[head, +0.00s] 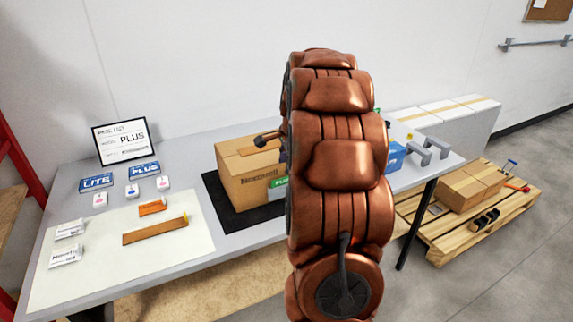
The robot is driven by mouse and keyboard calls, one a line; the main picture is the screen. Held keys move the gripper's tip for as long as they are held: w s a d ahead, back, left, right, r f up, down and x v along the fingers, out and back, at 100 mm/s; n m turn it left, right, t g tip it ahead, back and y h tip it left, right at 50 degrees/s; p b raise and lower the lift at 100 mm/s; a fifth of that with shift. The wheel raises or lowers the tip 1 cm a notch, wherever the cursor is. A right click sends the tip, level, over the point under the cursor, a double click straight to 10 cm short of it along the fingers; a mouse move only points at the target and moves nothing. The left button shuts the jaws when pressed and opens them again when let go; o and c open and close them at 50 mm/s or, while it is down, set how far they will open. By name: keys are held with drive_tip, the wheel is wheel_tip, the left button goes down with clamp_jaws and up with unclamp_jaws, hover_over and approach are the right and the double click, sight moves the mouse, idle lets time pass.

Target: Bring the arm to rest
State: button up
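My copper-coloured arm (340,165) rises through the middle of the view and bends over the table. A dark part that looks like my gripper (267,139) shows just left of the arm, above or at the top of a cardboard box (248,188). Most of it is hidden behind the arm, and I cannot tell whether its fingers are open or shut or whether it touches the box.
The grey table (190,150) carries a cream mat (100,255) with brown strips (155,230) and small white packets (66,255). Blue LITE and PLUS cards (96,182) and a framed sign (121,142) stand behind. A blue item and grey brackets (432,146) lie right of my arm. A loaded pallet (460,238) is on the floor.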

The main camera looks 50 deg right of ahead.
drive_tip(key=shift+s+r, duration=0.15)
drive_tip(key=shift+r, duration=0.25)
drive_tip(key=s+a+r+n+g+y+p, duration=0.1)
drive_tip(key=s+a+n, duration=0.35)
drive_tip(key=a, duration=0.75)
drive_tip(key=s+a+r+n+g+y, duration=0.15)
drive_tip(key=s+a+n, duration=0.35)
drive_tip(key=a, duration=0.7)
drive_tip(key=s+a+f+n+g, duration=0.1)
drive_tip(key=s+a+n, duration=0.5)
drive_tip(key=s, duration=0.4)
drive_tip(key=s+a+f+n+g+h+p, duration=0.1)
drive_tip(key=s+a+n, duration=0.5)
drive_tip(key=s, duration=0.4)
drive_tip(key=shift+a, duration=0.55)
drive_tip(key=shift+s+f+g, duration=0.1)
drive_tip(key=shift+g, duration=0.15)
